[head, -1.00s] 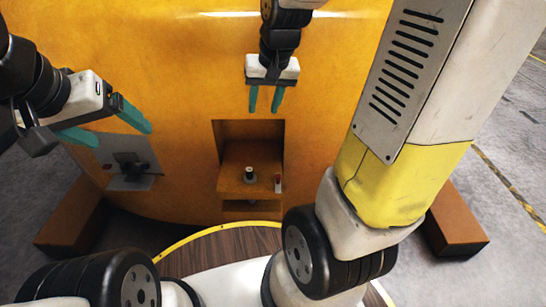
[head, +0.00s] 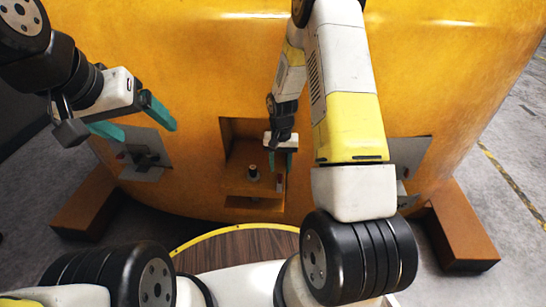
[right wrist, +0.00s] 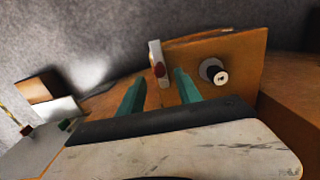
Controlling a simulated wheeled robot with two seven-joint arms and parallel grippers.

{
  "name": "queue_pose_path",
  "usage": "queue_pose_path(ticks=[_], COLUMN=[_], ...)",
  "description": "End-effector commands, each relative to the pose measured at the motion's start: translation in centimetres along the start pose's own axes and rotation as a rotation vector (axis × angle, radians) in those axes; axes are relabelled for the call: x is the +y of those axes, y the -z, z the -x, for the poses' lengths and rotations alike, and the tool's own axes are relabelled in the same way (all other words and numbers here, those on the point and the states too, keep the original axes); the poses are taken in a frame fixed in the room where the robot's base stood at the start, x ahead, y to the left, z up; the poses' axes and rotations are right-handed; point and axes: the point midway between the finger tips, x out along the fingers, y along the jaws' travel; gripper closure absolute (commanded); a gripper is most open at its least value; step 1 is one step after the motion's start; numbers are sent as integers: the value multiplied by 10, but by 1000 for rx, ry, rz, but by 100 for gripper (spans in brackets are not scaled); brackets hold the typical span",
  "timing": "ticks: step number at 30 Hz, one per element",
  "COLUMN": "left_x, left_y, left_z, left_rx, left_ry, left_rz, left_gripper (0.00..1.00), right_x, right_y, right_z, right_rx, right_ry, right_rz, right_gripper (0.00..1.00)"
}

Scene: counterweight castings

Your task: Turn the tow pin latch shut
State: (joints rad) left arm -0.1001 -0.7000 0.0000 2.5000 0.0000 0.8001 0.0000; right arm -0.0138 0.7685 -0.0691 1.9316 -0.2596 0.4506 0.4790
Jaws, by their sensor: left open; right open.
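The tow pin (head: 253,172) stands upright, dark with a pale top, on a ledge in the orange casting's recess. Beside it, at the right edge of the ledge, is the small pale latch lever with a red end (head: 279,184). In the right wrist view the latch (right wrist: 157,60) appears between the fingertips, and the pin (right wrist: 214,73) lies just right of them. My right gripper (head: 279,163) is open at the recess, close to the latch; contact cannot be told. My left gripper (head: 146,130) is open and empty, off to the left of the recess.
The orange casting (head: 200,80) fills the background, and the recess walls stand close around my right gripper. Grey plates with dark fittings are at left (head: 143,153) and right (head: 410,158). Brown blocks stand at the lower left (head: 88,203) and right (head: 460,235).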

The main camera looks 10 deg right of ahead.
Motion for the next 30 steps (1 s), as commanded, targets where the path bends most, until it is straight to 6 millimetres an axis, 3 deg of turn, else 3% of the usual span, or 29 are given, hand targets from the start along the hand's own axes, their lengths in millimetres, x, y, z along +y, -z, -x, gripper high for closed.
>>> queue_pose_path(ticks=[3,9,19,20,26,30], left_x=[0,0,0,0,0,0], left_y=[0,0,0,0,0,0], left_z=[0,0,0,0,0,0], left_rx=[0,0,0,0,0,0], left_ry=[0,0,0,0,0,0], left_rz=[0,0,0,0,0,0], left_gripper=[17,17,17,17,17,17], right_x=[0,0,0,0,0,0], right_y=[-1,0,0,0,0,0], right_z=[-21,-43,-48,-48,-48,-48], right_rx=[-3,0,1,1,1,0], right_ry=[-1,-1,0,0,0,0], right_rz=[0,0,0,0,0,0], right_gripper=[59,59,59,61,100,100])
